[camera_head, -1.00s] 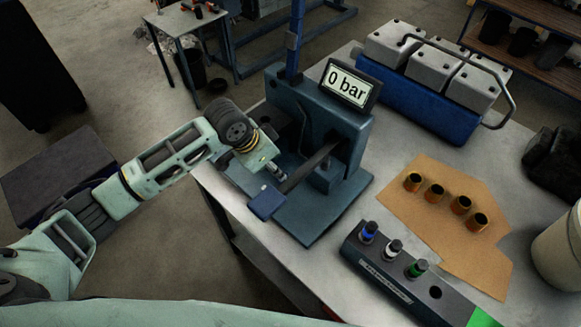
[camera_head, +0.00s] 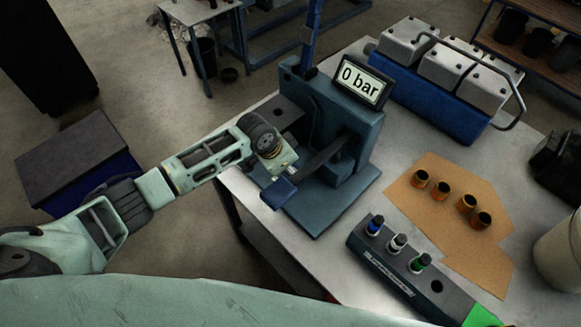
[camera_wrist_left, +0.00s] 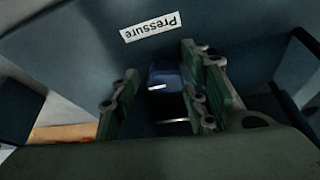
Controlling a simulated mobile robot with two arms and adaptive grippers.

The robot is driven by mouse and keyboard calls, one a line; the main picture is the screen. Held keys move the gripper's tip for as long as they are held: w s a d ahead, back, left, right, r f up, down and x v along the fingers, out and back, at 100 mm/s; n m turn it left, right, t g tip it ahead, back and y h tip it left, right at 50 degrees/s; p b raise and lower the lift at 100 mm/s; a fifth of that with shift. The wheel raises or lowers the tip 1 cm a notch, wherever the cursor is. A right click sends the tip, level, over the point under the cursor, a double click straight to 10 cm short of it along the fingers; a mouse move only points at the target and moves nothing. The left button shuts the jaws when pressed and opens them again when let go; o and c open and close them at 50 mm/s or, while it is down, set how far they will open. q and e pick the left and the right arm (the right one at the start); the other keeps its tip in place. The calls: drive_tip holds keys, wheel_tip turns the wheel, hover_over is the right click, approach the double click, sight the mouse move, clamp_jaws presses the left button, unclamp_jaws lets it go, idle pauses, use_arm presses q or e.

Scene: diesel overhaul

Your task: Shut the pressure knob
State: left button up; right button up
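The pressure knob (camera_wrist_left: 165,75) is small and blue, with a pale line on it, below a white "Pressure" label (camera_wrist_left: 151,27) in the left wrist view. The tester's display (camera_head: 360,79) reads 0 bar. My right gripper is not in view.
The tester's lever, with its blue end (camera_head: 278,193), sticks out close in front of my left gripper. A dark holder (camera_head: 410,270) with several colour-marked parts and a brown sheet (camera_head: 450,195) with copper-coloured sleeves lie to the right on the table.

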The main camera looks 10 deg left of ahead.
use_arm(q)
drive_tip(key=c, duration=0.9)
drive_tip(key=shift+f+m+g+b, duration=0.3)
drive_tip(key=shift+m+b, duration=0.5)
drive_tip(key=shift+m, duration=0.1)
drive_tip(key=shift+a+m+g+h+b, duration=0.1)
drive_tip(key=shift+m+g+h+b, duration=0.25)
drive_tip(key=shift+m+b, duration=0.35)
drive_tip(key=shift+r+m, duration=0.1)
drive_tip(key=shift+m, duration=0.6)
drive_tip(key=o, duration=1)
drive_tip(key=shift+r, duration=0.15)
drive_tip(key=shift+w, duration=0.1)
drive_tip(key=v, duration=1.2)
drive_tip(key=shift+a, duration=0.15)
